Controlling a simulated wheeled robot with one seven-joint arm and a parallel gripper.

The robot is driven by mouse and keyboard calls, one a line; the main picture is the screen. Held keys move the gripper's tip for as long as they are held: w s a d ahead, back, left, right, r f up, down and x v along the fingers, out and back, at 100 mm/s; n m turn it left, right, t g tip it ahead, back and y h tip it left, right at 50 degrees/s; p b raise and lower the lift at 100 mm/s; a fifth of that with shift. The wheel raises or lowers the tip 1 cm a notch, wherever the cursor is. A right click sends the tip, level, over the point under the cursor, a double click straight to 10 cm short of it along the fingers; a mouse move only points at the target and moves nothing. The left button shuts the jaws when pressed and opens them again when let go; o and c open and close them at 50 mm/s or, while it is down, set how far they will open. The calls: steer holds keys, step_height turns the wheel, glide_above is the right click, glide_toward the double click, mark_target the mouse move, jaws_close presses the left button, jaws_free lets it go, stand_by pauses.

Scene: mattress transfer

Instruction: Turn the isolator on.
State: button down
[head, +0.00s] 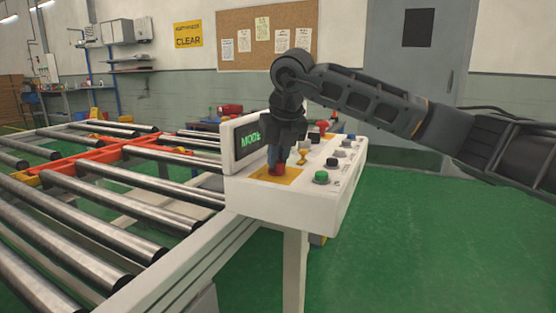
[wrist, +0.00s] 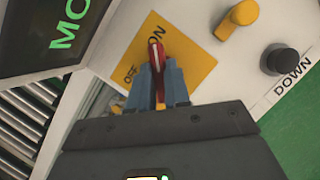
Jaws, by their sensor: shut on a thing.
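The isolator is a red rotary handle (head: 277,169) on a yellow plate (head: 260,174) at the near left end of the white control panel (head: 336,178). In the wrist view the red handle (wrist: 156,52) has a white line along it. The plate (wrist: 190,62) carries the words OFF and ON. The handle's tip lies close to ON, with OFF to its left. My gripper (head: 277,154) points down onto the handle. In the wrist view its two blue-grey fingers (wrist: 161,78) are shut on the handle, one on each side. They hide the handle's lower part.
A screen (head: 248,138) reading MODE stands at the panel's left. A yellow knob (wrist: 236,19) and a black button (wrist: 279,60) marked DOWN sit close by. Roller conveyors (head: 100,225) fill the left.

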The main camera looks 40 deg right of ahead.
stand_by(0.3)
steer(key=c, duration=1.1)
jaws_free()
steer(key=v, duration=0.7)
steer(key=shift+s+a+r, duration=0.1)
steer(key=shift+r, duration=0.25)
